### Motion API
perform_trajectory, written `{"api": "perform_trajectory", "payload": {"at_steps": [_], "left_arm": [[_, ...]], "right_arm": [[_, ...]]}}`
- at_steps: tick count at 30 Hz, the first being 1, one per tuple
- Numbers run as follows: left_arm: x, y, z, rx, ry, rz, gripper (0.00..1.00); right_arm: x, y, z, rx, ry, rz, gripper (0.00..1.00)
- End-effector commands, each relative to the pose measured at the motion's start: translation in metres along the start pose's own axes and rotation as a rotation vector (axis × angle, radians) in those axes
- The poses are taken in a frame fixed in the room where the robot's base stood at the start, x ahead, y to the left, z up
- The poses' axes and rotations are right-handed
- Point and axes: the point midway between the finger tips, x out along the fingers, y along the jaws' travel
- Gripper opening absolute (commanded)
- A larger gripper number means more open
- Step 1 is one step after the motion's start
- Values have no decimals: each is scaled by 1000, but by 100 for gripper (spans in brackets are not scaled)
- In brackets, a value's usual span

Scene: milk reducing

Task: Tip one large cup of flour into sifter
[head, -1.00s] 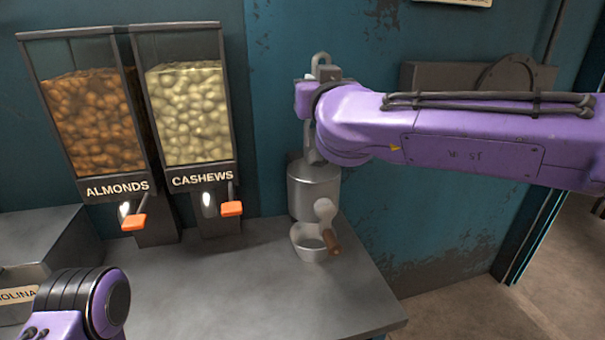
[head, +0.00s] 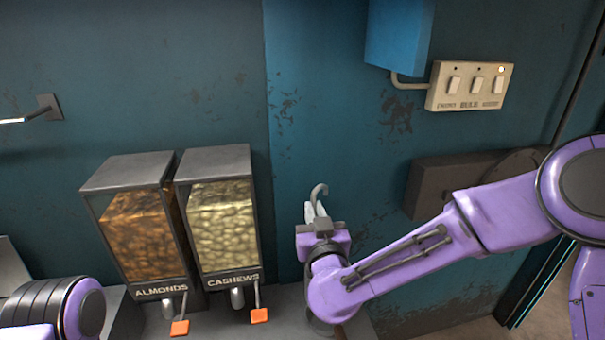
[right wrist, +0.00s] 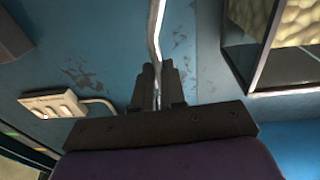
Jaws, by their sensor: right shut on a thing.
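My right gripper (head: 318,218) is shut on a metal handle with a hooked top (head: 319,192). In the right wrist view the handle (right wrist: 155,35) runs between the closed fingertips (right wrist: 157,75). The handle is roughly upright at the right end of the counter. What hangs below the gripper is largely hidden behind my right arm and wrist. Only a bit of grey metal (head: 320,326) shows under the wrist at the bottom edge; I cannot tell whether it is the cup or the sifter. No flour is visible. My left forearm shows at lower left, its gripper out of view.
Almond (head: 140,235) and cashew (head: 222,225) dispensers with orange levers stand left of my right gripper. A switch panel (head: 470,86) and a blue box (head: 398,35) are on the wall. A dark wall fixture (head: 440,180) is behind my right arm. Little counter (head: 285,300) shows.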

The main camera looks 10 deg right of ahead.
Motion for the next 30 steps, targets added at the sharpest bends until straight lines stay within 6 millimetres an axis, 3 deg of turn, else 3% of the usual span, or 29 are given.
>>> {"api": "perform_trajectory", "payload": {"at_steps": [4, 11, 13, 19, 30], "left_arm": [[12, 1, 5, 0, -1, 0, 31], [39, 3, 16, 0, -1, 0, 31], [33, 3, 14, 1, -2, 0, 31], [34, 3, 14, 0, -1, 0, 31], [34, 3, 14, 0, -1, 0, 31]], "right_arm": [[-5, 9, 2, 0, 3, 30, 0], [-7, 12, 34, 2, 1, 35, 0], [-7, 22, 24, 80, 4, 41, 0], [-7, 38, 19, 253, 7, 47, 0], [-7, 42, 18, 301, 7, 47, 0]]}}
